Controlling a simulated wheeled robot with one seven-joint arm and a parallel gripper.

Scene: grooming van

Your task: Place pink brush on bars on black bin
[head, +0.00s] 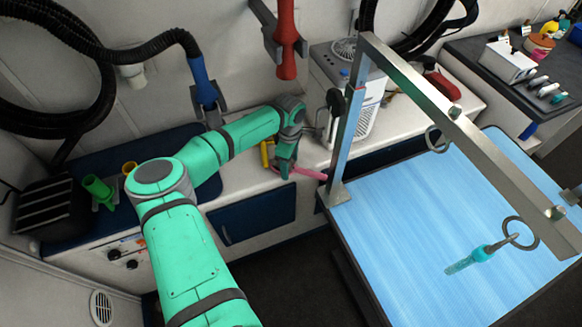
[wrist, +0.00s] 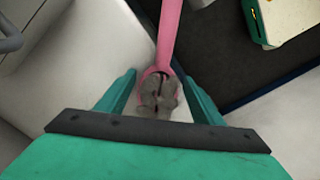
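The pink brush (head: 310,173) lies on the white counter near its front edge, with its handle pointing right in the head view. In the wrist view the pink brush (wrist: 168,38) shows its handle running up and its oval head with grey bristles between my fingers. My gripper (head: 285,170) is over the brush head; in the wrist view my gripper (wrist: 160,80) is open, with a gap on each side of the head. The black bin (head: 42,222) with bars across its top stands at the far left. My gripper hides part of the brush in the head view.
A yellow item (head: 266,153) lies just left of my gripper. A blue hose nozzle (head: 203,85) hangs above the counter. A metal frame (head: 348,130) rises from the blue grooming table (head: 400,240) at right.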

